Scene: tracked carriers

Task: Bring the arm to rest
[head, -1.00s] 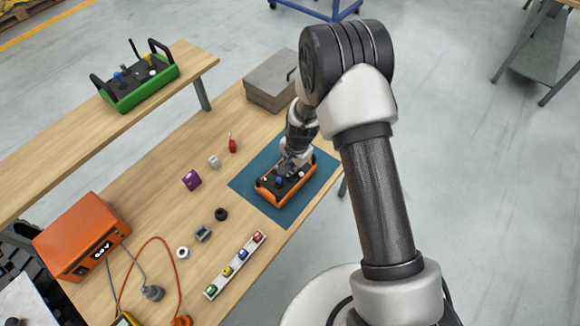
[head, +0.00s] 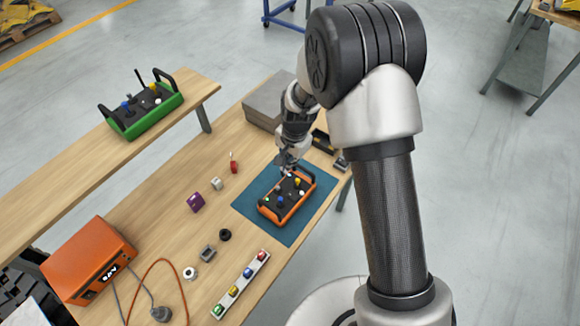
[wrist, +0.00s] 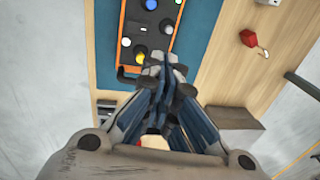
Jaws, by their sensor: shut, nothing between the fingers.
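My gripper (head: 286,167) is in the air above the far end of an orange remote control box (head: 290,208) that lies on a blue mat (head: 254,221). In the wrist view my gripper (wrist: 161,62) is shut with its fingertips together and nothing between them. The orange box (wrist: 134,19) shows past the fingertips, with black, white, blue and yellow knobs on its dark top. The gripper looks apart from the box. My arm reaches over the right of the bench from the near side.
The wooden bench (head: 150,232) bears a grey case (head: 268,103), a red padlock-like part (head: 234,167), a purple part (head: 196,202), a strip of coloured parts (head: 240,285) and an orange unit (head: 88,262). A green remote box (head: 143,112) stands on the raised shelf. Open floor lies right.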

